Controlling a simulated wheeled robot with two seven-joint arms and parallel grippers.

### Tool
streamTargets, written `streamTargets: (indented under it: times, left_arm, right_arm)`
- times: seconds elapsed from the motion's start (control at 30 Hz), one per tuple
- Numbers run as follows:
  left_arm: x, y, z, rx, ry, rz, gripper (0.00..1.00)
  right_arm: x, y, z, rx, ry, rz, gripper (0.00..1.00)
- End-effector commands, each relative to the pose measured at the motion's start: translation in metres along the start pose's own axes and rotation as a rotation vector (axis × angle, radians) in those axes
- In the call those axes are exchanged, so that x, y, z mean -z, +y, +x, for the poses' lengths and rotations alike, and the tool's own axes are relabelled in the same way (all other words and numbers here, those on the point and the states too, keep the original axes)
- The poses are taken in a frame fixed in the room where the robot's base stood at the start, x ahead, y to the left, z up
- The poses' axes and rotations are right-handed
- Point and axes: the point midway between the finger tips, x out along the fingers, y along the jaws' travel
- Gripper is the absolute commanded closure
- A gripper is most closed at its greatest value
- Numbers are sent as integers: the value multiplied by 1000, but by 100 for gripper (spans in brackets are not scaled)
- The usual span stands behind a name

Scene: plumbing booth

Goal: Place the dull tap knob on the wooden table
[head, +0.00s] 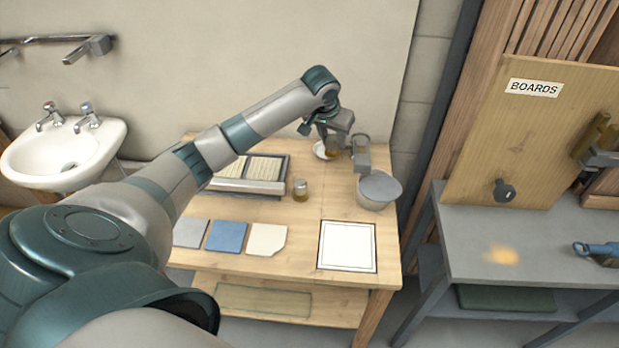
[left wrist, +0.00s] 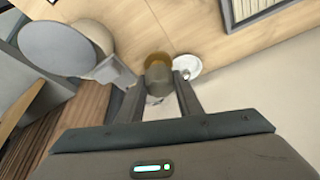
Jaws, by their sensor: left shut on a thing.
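The dull tap knob (left wrist: 158,78), a grey cylinder with a brown-amber end, is between the fingers of my left gripper (left wrist: 160,98) in the left wrist view. The gripper is shut on it. In the head view my left gripper (head: 335,140) is over the far right part of the wooden table (head: 325,209), beside a small white dish (head: 321,151), and largely hides the knob. I cannot tell whether the knob touches the table. The dish (left wrist: 188,66) also shows just right of the knob in the wrist view. My right gripper is not in view.
A grey bucket (head: 378,189) stands at the table's right edge. A small grey and amber knob-like piece (head: 300,190) stands mid-table. A tray (head: 262,187), several tiles (head: 227,237) and a white framed square (head: 347,246) take up the rest. Bare wood lies between them.

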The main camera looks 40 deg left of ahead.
Motion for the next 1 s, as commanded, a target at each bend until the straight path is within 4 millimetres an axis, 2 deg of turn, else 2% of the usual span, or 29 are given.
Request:
streamTargets:
  times: [0.47, 0.83, 1.0]
  left_arm:
    - [-1, -3, 4, 1, 0, -2, 92]
    - [-20, -3, 48, 2, -2, -2, 92]
    - [-24, -2, 59, 1, 0, -2, 92]
  right_arm:
    - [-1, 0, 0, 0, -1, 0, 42]
    - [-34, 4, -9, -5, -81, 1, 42]
    - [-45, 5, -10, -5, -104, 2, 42]
